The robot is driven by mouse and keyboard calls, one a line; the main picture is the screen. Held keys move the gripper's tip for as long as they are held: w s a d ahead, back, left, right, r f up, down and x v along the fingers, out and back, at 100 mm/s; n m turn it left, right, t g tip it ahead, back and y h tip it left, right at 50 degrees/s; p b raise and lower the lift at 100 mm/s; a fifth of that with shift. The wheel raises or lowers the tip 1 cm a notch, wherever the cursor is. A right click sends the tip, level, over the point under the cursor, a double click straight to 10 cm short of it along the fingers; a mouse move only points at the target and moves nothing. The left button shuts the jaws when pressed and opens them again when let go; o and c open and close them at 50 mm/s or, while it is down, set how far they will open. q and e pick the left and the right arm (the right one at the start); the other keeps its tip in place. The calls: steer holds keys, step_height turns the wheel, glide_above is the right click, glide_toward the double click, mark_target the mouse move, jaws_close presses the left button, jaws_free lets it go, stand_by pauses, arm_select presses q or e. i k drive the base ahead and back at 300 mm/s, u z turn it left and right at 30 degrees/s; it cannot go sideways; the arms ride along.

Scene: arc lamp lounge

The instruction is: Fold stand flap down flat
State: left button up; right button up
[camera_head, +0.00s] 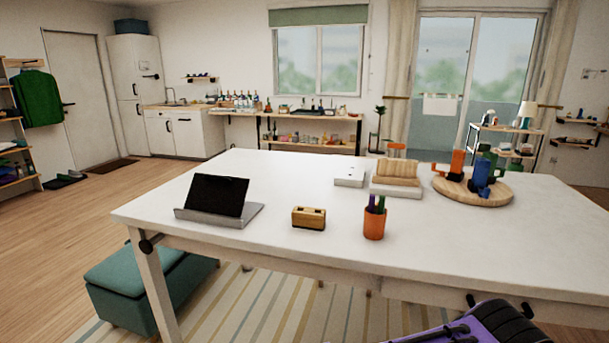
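A stand with a light grey base (250,214) sits near the front left of the white table. Its dark flap (217,196) is raised and leans back at a steep tilt from the base. The flap is not lying flat, and I cannot make out its hinge. Neither my left nor my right gripper is in view.
A small wooden block (309,218) and an orange pen cup (374,222) stand right of the stand on the white table (280,180). A wooden slatted item (396,171) and a round board (473,194) with colourful pieces lie farther right. A purple-and-black object (495,325) is below the front edge.

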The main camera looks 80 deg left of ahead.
mark_target(222, 195)
steer(key=z, duration=0.25)
steer(key=k, duration=1)
steer(key=u, duration=1.3)
